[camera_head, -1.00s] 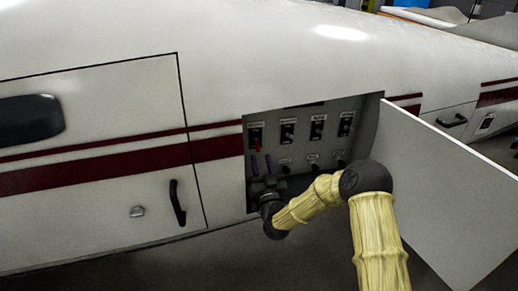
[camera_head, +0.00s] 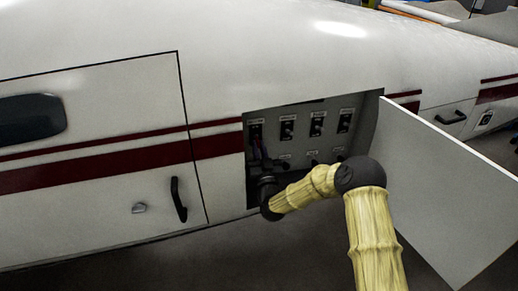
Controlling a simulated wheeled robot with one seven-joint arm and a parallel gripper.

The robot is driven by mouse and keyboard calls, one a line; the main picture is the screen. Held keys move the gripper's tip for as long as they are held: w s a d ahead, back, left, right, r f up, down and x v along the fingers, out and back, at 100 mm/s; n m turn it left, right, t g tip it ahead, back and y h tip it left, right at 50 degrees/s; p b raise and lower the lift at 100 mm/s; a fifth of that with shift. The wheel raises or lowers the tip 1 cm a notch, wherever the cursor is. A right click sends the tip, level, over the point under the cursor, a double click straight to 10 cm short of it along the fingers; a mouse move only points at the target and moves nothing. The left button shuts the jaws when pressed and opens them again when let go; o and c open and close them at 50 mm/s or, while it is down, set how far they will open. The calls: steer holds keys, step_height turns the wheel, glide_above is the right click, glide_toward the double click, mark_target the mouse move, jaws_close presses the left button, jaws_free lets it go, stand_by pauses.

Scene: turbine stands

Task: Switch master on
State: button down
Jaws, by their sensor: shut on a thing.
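The open switch panel (camera_head: 300,150) is set in the white fuselage, with a row of labelled black switches across its top. The fingers are small and dark here, so the exact grip is hard to see. The labels are too small to read, so I cannot tell which one says master.
The panel's open door (camera_head: 445,190) stands out to the right of my arm. Three other large switches (camera_head: 317,125) lie to the right, with smaller controls below. A closed hatch with a black handle (camera_head: 178,199) is at the left.

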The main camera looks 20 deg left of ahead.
steer(key=shift+s+d+r+g+h+p, duration=0.1)
steer(key=shift+r+g+h+p, duration=0.5)
steer(key=shift+r+g+p, duration=0.3)
steer(key=shift+r+g+h+p, duration=0.55)
steer(key=shift+g+h+p, duration=0.05)
steer(key=shift+g+p, duration=0.5)
steer(key=shift+r+g+h+p, duration=0.6)
steer(key=shift+g+h+p, duration=0.1)
steer(key=shift+g+p, duration=0.5)
steer(key=g+p, duration=0.1)
steer(key=h+p, duration=0.1)
steer(key=p, duration=0.1)
steer(key=shift+w+r+g, duration=0.2)
steer(key=shift+r+g, duration=0.05)
steer(key=shift+g, duration=0.15)
steer(key=c, duration=1.5)
jaws_free()
steer(key=shift+f, duration=0.1)
steer(key=shift+o, duration=0.2)
